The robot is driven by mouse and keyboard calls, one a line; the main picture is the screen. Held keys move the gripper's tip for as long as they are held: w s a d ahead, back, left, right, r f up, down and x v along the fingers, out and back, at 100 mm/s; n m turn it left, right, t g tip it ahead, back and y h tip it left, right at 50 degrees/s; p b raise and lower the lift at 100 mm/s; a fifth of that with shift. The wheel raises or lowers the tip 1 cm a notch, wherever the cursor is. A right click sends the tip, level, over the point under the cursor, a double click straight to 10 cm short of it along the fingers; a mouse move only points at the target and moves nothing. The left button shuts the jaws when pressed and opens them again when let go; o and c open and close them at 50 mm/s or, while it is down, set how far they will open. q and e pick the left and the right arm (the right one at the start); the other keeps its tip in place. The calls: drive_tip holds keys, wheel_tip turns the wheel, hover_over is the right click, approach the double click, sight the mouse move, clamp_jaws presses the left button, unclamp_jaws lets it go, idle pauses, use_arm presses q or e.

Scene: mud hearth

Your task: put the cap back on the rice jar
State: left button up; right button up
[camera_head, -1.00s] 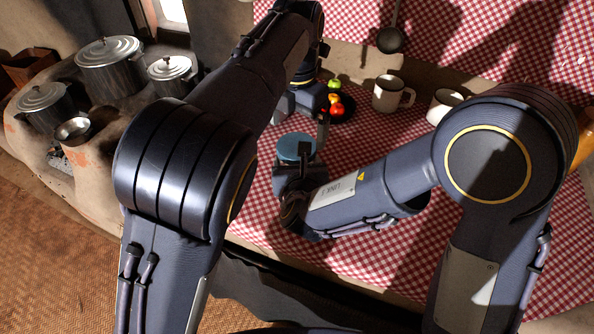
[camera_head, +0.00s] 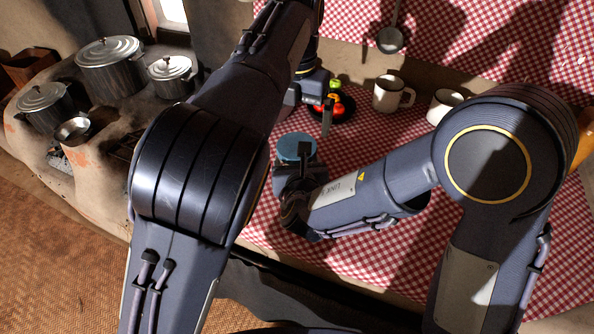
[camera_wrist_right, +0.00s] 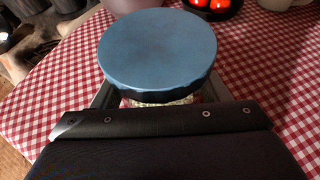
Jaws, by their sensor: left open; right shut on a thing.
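The blue cap (camera_head: 296,147) lies flat over the top of the rice jar. It also shows in the right wrist view (camera_wrist_right: 158,48), with a strip of the clear glass jar (camera_wrist_right: 165,98) below its rim. I cannot tell how tightly it sits. My right gripper (camera_wrist_right: 158,95) is shut on the jar, one finger on each side below the cap; in the head view the wrist hides most of the jar. My left gripper (camera_head: 312,114) is open and empty, beyond the cap and slightly right of it, apart from it.
A dark bowl of fruit (camera_head: 345,112) stands just right of my left gripper. Two white mugs (camera_head: 386,95) (camera_head: 444,104) stand farther right on the checked cloth (camera_head: 380,150). Lidded pots (camera_head: 110,66) sit on the mud hearth at the left. A ladle (camera_head: 390,39) hangs behind.

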sight(297, 141)
use_arm(q)
wheel_tip(297, 141, down, 7)
drive_tip(key=shift+r, duration=0.2)
drive_tip(key=shift+c, duration=0.3)
drive_tip(key=c, duration=0.9)
drive_tip(key=m, duration=0.3)
drive_tip(key=shift+c, duration=0.2)
drive_tip(key=o, duration=1)
drive_tip(key=shift+r, duration=2.3)
